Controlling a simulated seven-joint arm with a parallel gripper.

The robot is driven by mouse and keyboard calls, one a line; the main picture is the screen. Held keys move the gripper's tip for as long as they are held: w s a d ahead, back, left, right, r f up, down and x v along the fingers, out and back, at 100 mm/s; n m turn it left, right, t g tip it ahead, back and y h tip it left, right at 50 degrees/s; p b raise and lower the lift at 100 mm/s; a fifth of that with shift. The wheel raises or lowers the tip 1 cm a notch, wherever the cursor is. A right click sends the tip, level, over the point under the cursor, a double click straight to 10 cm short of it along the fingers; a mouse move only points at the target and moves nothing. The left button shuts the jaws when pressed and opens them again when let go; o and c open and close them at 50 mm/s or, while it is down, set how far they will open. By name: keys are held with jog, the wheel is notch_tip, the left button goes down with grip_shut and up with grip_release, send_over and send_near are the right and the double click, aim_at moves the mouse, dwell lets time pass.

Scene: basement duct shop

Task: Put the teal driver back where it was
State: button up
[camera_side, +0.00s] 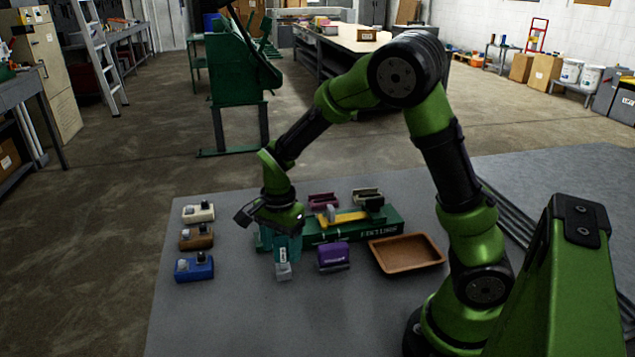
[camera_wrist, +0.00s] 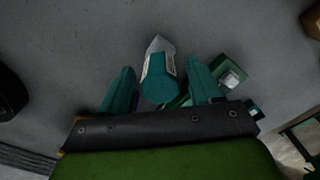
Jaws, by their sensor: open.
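The teal driver (camera_side: 282,256) has a pale label and a grey end, and is on the grey table in front of the left end of the green fixture block (camera_side: 385,229). In the wrist view the teal driver (camera_wrist: 158,85) lies between my two teal fingers, its grey end pointing away from my palm. My gripper (camera_side: 288,248) is low over it, pointing down. In the wrist view my gripper (camera_wrist: 162,85) is open, with a gap visible on each side of the driver. The fingers partly hide the driver in the side view.
A purple block (camera_side: 333,256) stands close on the right, then a brown tray (camera_side: 407,253). White (camera_side: 198,212), brown (camera_side: 196,237) and blue (camera_side: 194,267) blocks line the left. A yellow piece (camera_side: 345,217) is on the fixture; maroon (camera_side: 323,200) and olive (camera_side: 367,194) blocks are behind. The front table is clear.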

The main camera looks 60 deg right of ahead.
notch_tip(320, 180, up, 10)
jog(key=shift+d+r, duration=0.1)
jog(key=s+a+r+n+t+y, duration=0.1)
jog(key=s+a+r+n+t, duration=0.1)
jog(key=s+n, duration=0.5)
jog(key=s+a+r+n+t, duration=0.2)
jog(key=s+r+n+t, duration=0.3)
jog(key=s+n, duration=0.2)
jog(key=shift+r+y, duration=0.4)
dwell(0.4)
